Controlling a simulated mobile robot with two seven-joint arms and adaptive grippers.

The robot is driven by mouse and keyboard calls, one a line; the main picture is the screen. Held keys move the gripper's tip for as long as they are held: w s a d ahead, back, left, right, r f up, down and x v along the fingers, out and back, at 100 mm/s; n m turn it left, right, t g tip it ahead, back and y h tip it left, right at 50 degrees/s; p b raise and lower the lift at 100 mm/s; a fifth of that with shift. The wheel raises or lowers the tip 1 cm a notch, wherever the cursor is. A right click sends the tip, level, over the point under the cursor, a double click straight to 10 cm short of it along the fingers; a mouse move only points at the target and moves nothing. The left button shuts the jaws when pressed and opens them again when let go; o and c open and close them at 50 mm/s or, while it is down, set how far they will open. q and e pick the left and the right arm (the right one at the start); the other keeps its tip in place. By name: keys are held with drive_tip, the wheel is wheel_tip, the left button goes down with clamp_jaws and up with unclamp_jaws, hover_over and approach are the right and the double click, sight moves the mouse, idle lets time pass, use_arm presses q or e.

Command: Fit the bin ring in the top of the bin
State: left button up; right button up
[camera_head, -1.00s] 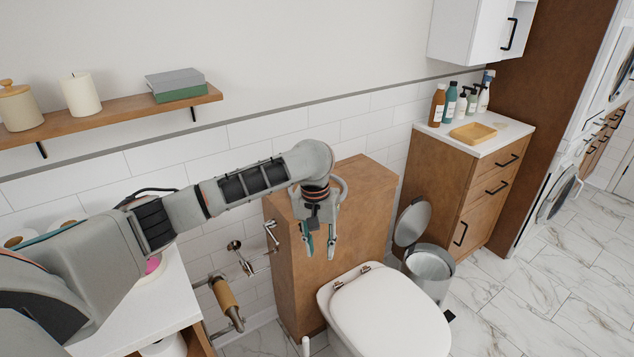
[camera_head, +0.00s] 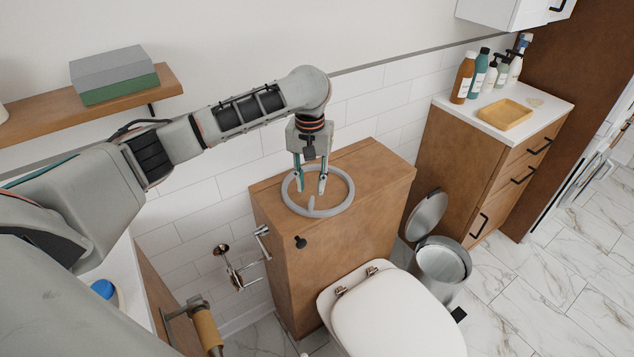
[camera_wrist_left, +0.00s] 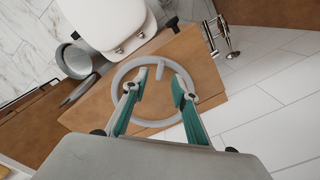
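The grey bin ring (camera_head: 347,203) appears to lie flat on the wooden cabinet (camera_head: 385,170) behind the toilet, with a short tab (camera_head: 311,203) pointing inward. It also shows in the left wrist view (camera_wrist_left: 150,133). My left gripper (camera_head: 311,192) points down over the ring with its fingers apart and nothing between them. In the left wrist view the fingers (camera_wrist_left: 160,82) show over the ring's opening, either side of the tab; their exact height is unclear. The metal bin (camera_head: 443,262) stands on the floor right of the toilet, its lid (camera_head: 427,214) tilted open. My right gripper is out of view.
The toilet (camera_head: 390,315) stands in front of the cabinet, left of the bin. A wooden drawer unit (camera_head: 470,160) with bottles and a yellow tray (camera_head: 504,114) is behind the bin. A wall shelf (camera_head: 120,100) and a paper holder (camera_head: 207,325) are on the left.

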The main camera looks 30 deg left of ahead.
sight(310, 203)
use_arm(q)
drive_tip(key=shift+s+d+f, duration=0.1)
drive_tip(key=shift+s+f, duration=0.05)
drive_tip(key=shift+f, duration=0.5)
drive_tip(key=shift+s+d+f, duration=0.1)
drive_tip(key=shift+f, duration=0.5)
drive_tip(key=f, duration=0.5)
drive_tip(key=shift+a, duration=0.25)
clamp_jaws()
